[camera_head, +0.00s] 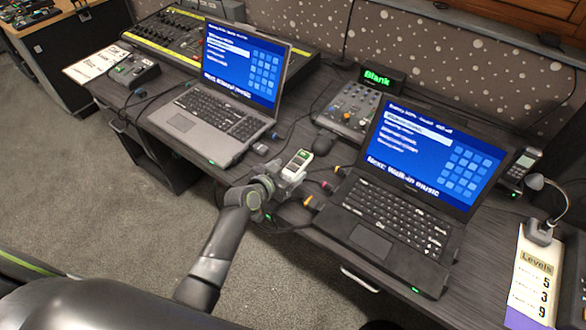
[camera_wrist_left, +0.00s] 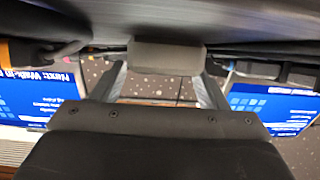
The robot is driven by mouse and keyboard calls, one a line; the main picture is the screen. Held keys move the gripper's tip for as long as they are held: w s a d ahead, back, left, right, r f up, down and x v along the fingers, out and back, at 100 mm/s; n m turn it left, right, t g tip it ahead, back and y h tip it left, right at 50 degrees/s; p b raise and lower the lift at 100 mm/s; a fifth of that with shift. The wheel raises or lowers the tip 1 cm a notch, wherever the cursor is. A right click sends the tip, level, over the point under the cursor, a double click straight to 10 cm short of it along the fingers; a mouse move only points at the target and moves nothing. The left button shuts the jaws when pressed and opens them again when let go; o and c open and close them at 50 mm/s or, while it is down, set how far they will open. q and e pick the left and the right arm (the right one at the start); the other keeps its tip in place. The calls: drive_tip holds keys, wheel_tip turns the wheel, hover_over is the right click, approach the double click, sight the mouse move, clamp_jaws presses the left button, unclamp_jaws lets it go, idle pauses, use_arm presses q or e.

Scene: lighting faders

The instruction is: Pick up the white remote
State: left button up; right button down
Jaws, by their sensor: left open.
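A small white device with a green-lit top, which looks like the white remote (camera_head: 297,164), is near the desk's front edge between the two laptops. My left gripper (camera_head: 284,178) is right at it, reaching in from the front, and partly covers its near end. In the left wrist view my left gripper (camera_wrist_left: 166,75) has its two fingers spread apart. A pale grey rounded block (camera_wrist_left: 168,56), likely the remote's end, lies across the fingertips; whether they touch it is unclear. My right gripper is not in view.
An open laptop (camera_head: 209,118) stands left and another (camera_head: 385,222) stands close on the right. Small coloured plugs and cables (camera_head: 318,196) lie beside the remote. A small mixer (camera_head: 350,110) is behind. The desk's front edge is close.

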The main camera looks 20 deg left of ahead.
use_arm(q)
drive_tip(key=shift+x, duration=0.9)
drive_tip(key=c, duration=1.1)
drive_tip(key=shift+r, duration=0.1)
